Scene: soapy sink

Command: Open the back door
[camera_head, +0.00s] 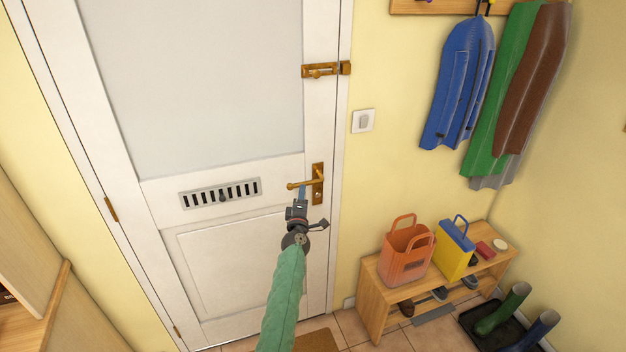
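The white back door (235,235) stands shut in its frame, with a large pale upper panel. Its brass lever handle (318,180) is on the right side, the lever pointing left and about level. A brass slide bolt (322,70) sits higher up, across the door's right edge; I cannot tell for sure whether its bar is in the keeper. My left gripper (302,190) is just below the lever, its fingertips at or very near it. Whether the fingers are closed on the lever is too small to tell. My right gripper is not in view.
Right of the door are a light switch (363,120) and hanging coats (460,85). A wooden bench (375,300) bears an orange bag (405,255) and a yellow-and-blue bag (455,250). Boots (503,310) stand on a black tray. A wooden cabinet (60,310) is at lower left.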

